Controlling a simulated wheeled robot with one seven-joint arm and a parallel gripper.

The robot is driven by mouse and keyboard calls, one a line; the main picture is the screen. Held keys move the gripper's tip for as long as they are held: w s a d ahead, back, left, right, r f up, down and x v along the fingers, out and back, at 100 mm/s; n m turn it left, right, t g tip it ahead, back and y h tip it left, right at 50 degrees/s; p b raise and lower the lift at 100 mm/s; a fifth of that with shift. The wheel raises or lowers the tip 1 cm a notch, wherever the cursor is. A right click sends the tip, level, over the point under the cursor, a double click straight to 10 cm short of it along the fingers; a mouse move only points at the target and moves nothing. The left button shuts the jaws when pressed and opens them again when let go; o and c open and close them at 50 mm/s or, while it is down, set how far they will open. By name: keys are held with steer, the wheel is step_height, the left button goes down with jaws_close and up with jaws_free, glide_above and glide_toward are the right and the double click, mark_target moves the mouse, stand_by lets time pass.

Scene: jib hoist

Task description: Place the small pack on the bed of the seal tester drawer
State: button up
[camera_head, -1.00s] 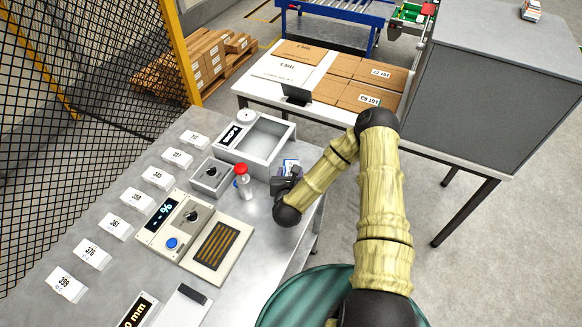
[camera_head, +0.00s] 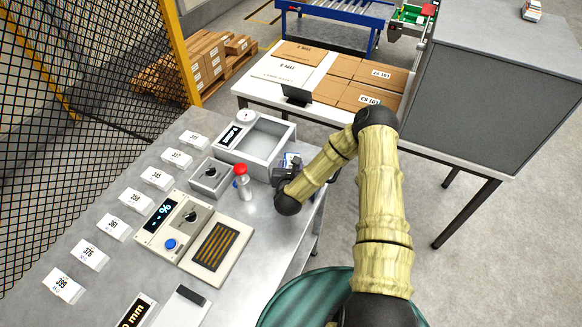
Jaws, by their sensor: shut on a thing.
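The small pack (camera_head: 291,160), white and blue, shows only in part behind my gripper (camera_head: 287,173), which is shut on it. The hold is at the right edge of the bench, beside the front right corner of a pale grey unit with an open, box-like tray (camera_head: 289,132). This unit looks like the seal tester drawer; its label is too small to read surely. The tray's bed (camera_head: 262,138) is bare and shows from above. The pack is outside the tray, to its lower right; I cannot tell its height above the bench.
A table with cartons (camera_head: 370,72) stands behind.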

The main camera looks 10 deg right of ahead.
steer(key=shift+f, duration=0.1)
steer(key=o, duration=1)
steer(key=b+v, duration=0.3)
steer(key=v, duration=0.8)
steer(key=shift+s, duration=0.15)
steer(key=shift+s+r, duration=0.25)
steer(key=shift+s, duration=0.1)
steer(key=shift+a, duration=0.1)
